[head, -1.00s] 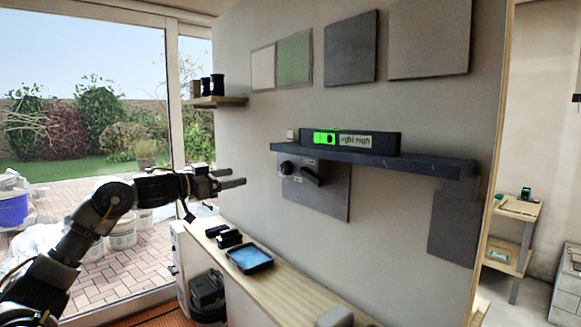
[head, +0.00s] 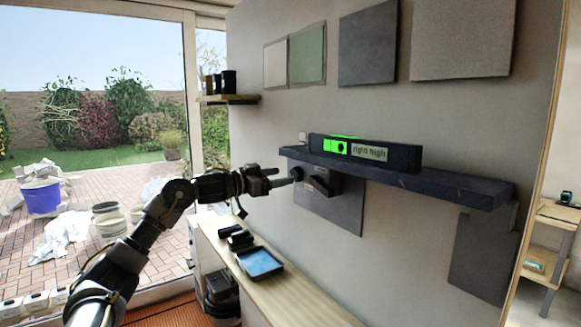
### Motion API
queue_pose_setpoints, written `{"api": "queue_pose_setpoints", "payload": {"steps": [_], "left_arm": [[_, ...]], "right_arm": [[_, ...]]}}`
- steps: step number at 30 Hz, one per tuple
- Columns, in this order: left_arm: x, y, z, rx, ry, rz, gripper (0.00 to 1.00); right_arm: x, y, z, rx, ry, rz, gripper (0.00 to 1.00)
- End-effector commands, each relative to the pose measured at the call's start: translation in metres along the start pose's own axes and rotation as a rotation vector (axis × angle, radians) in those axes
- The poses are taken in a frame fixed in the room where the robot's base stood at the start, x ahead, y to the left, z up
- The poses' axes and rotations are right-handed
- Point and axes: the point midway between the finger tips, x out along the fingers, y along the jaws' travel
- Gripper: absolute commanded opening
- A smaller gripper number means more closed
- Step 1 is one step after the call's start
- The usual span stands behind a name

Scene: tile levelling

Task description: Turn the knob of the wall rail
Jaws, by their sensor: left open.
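The wall rail (head: 430,183) is a long dark bar on the wall. On it lies a black level (head: 400,157) with a green lit window and a label reading "right high". Under the rail's left end, a grey plate (head: 345,212) carries a small round dark knob (head: 297,171) and a black lever-like part (head: 322,184) to its right. My left gripper (head: 290,181) is open, with its fingertips at the round knob and partly overlapping it. I cannot tell whether they touch it. My right gripper is out of view.
A wooden counter (head: 290,296) runs below, with a blue-lined tray (head: 260,263) and small black items (head: 236,237) on it. A small shelf (head: 229,99) with dark cups is at upper left. Tile samples hang above the rail. The wall below the plate is clear.

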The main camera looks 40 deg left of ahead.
Motion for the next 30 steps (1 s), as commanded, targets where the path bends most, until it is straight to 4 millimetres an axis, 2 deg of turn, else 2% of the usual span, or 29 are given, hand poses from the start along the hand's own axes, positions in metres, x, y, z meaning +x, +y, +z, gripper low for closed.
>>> {"api": "queue_pose_setpoints", "payload": {"steps": [1,5,9,20,23,30], "left_arm": [[0.009,-0.001,-0.006,-0.004,0.002,0.000,0.61],[0.028,-0.002,-0.004,-0.003,0.000,-0.004,0.61],[0.041,-0.002,-0.001,-0.002,-0.001,-0.004,0.61],[0.046,-0.002,0.001,0.001,-0.001,-0.004,0.61],[0.046,-0.002,0.001,0.001,-0.001,-0.004,0.51],[0.046,-0.002,0.001,0.001,-0.001,-0.004,0.20]], "right_arm": [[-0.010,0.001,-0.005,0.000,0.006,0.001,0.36],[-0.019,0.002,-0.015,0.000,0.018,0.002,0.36],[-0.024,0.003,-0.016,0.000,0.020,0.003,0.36],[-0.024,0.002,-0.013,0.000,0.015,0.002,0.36],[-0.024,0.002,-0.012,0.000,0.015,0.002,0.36],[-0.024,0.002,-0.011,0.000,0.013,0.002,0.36]]}}
